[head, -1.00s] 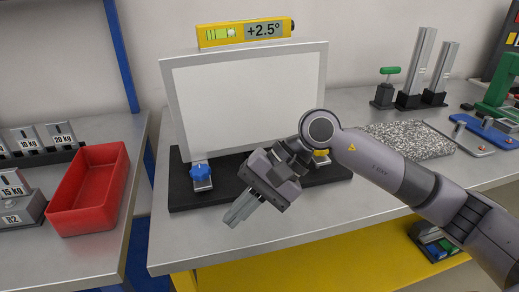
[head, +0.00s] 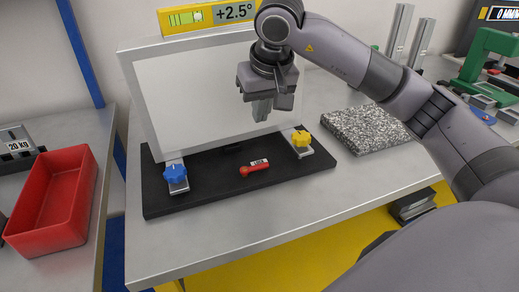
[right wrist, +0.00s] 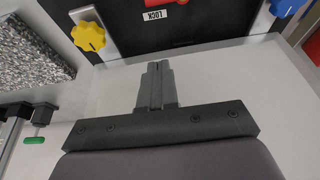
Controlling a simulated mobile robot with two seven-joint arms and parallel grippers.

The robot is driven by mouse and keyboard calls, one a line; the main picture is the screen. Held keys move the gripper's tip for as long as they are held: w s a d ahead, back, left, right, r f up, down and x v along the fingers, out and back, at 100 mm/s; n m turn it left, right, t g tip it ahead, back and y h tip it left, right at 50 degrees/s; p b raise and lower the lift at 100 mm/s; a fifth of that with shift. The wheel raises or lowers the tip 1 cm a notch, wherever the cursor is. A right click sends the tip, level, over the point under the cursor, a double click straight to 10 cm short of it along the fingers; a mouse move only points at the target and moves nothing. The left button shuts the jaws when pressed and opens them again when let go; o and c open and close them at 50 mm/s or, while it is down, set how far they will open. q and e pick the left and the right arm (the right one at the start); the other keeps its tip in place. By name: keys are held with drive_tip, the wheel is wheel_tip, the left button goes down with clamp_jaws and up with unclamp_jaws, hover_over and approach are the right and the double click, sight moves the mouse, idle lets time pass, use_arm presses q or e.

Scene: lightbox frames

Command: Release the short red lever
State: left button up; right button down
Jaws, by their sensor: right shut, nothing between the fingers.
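The short red lever (head: 255,169) with a white "LOCK" label lies low on the black base (head: 215,193) of the framed panel, between a blue knob (head: 176,174) and a yellow knob (head: 301,139). In the right wrist view, the lever's label (right wrist: 157,15) shows at the top edge and most of the lever is cut off. My right gripper (head: 262,114) points down in front of the panel, above and apart from the lever. Its fingers (right wrist: 158,66) are together and empty. My left gripper is not in view.
The upright panel (head: 190,95) carries a yellow level (head: 210,14) reading +2.5°. A granite slab (head: 365,128) lies right of the base. A red bin (head: 50,205) stands on the left bench. The bench front is clear.

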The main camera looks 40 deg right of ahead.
sight(255, 168)
drive_tip(key=x, duration=0.9)
drive_tip(key=shift+a+f, duration=0.1)
drive_tip(key=shift+f, duration=0.25)
drive_tip(key=shift+s+f, duration=0.1)
drive_tip(key=shift+f, duration=0.2)
drive_tip(key=shift+s+a+f, duration=0.15)
drive_tip(key=shift+s, duration=0.65)
drive_tip(key=shift+s+a+f, duration=0.2)
drive_tip(key=shift+s, duration=0.65)
